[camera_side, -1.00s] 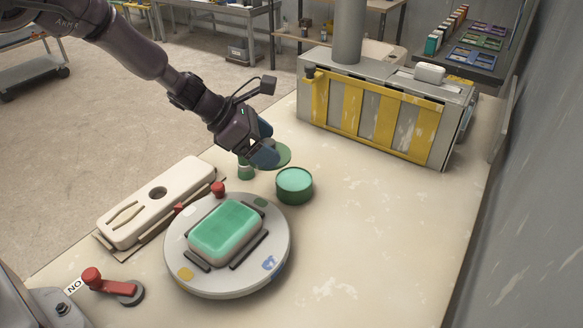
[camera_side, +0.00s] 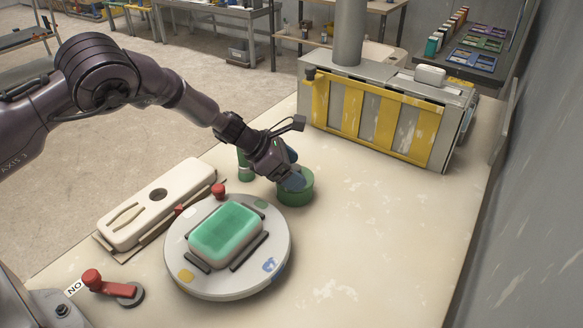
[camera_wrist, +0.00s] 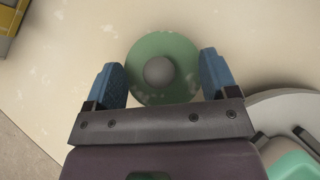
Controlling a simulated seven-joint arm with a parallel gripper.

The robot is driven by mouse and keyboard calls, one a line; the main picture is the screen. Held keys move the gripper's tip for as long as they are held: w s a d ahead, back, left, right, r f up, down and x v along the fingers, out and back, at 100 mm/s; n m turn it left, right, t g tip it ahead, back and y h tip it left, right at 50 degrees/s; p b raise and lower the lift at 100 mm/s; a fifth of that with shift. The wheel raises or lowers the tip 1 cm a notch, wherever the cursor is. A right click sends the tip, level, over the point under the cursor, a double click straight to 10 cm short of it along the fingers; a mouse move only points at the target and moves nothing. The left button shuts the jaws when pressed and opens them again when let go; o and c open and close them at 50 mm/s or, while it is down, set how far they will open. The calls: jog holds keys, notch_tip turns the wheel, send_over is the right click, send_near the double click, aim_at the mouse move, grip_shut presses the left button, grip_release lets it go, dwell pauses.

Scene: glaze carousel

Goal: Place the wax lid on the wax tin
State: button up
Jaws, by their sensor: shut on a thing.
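My gripper (camera_side: 291,171) is shut on the wax lid and sits right over the wax tin. In the wrist view, the wax lid (camera_wrist: 178,50) is a round green disc with a grey knob, held between the two blue fingers of my gripper (camera_wrist: 161,78). The wax tin (camera_side: 296,200) is a short green cylinder on the table. My fingers cover part of its top in the side view. The lid hides the tin in the wrist view. I cannot tell whether the lid touches the tin's rim.
A round turntable (camera_side: 176,248) bears a green-topped block (camera_side: 225,232). A small green container (camera_side: 244,168) stands left of my gripper. A pale tool board (camera_side: 182,190), a red lever (camera_side: 110,286) and a yellow-striped metal box (camera_side: 372,115) stand around. The table's right side is clear.

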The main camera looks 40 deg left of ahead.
jog(key=shift+f, duration=0.1)
jog(key=o, duration=0.8)
jog(key=shift+s+a+r, duration=0.15)
jog(key=shift+r, duration=0.25)
jog(key=v, duration=1.1)
jog(key=shift+s+a+r, duration=0.1)
jog(key=shift+s+a, duration=0.05)
